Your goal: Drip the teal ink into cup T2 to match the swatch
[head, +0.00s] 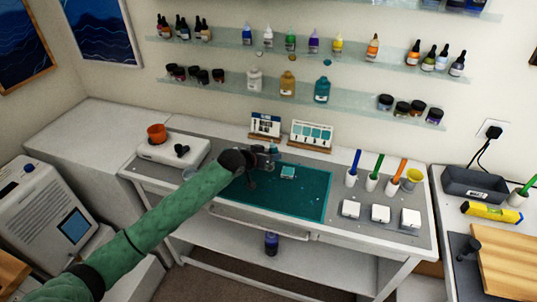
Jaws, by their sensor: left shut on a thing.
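My left gripper (266,157) is over the back edge of the teal cutting mat (312,197), shut on a small bottle with a teal part (275,146), seemingly the teal ink. Its tip and any drop are too small to make out. A small teal-topped item (288,172) sits on the mat just right of and below the gripper; I cannot tell whether it is cup T2, and no label is readable. A swatch card with teal patches (311,133) leans in a wooden stand behind the mat. My right gripper is out of view.
A second card (265,124) stands left of the swatch card. Pen holders (372,182) and white blocks (380,214) are at right. Shelves of bottles hang above. The mat's right half is clear.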

